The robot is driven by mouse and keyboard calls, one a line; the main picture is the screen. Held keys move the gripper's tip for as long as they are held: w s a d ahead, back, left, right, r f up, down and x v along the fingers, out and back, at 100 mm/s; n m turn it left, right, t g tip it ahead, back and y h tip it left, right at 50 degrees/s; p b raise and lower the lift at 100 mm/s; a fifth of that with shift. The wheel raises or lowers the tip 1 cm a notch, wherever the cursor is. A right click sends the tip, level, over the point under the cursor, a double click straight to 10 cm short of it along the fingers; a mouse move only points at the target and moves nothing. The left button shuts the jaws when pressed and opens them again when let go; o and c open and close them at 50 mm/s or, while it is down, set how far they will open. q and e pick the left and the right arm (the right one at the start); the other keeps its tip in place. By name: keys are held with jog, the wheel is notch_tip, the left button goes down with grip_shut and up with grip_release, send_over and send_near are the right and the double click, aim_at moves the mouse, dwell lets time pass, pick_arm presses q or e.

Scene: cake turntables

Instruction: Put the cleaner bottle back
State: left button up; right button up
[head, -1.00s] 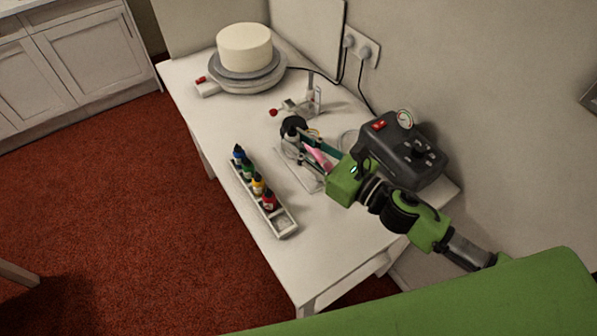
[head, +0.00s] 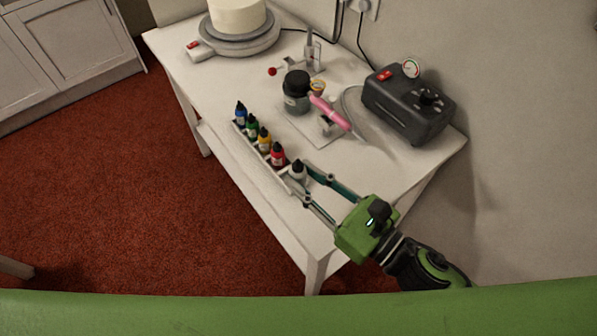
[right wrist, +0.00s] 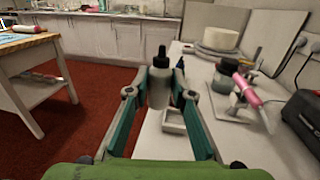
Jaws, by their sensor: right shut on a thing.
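The cleaner bottle (head: 297,172), pale grey with a black tip, is upright between the fingertips of my right gripper (head: 305,183). The gripper is shut on it; the bottle also shows in the right wrist view (right wrist: 159,86). It is at the near end of the white rack (head: 262,152). My left gripper is not in view.
Blue, green, yellow and red bottles (head: 264,139) fill the rack's other places. A dark-lidded jar (head: 296,97), a pink airbrush (head: 330,112) and a black compressor (head: 408,103) stand behind. A cake turntable (head: 238,45) is at the far end. The near table corner is clear.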

jog(key=w+f, duration=0.4)
jog(key=w+a+f, duration=0.1)
jog(key=w+f, duration=0.1)
jog(key=w, duration=0.1)
jog(key=shift+f, duration=0.1)
jog(key=shift+w+a+f, duration=0.1)
jog(key=shift+w+f, duration=0.4)
jog(key=shift+f, duration=0.05)
notch_tip(320, 180, down, 3)
jog(key=shift+f, duration=0.2)
jog(key=o, duration=0.7)
jog(key=shift+o, duration=0.2)
jog(key=shift+r, duration=0.1)
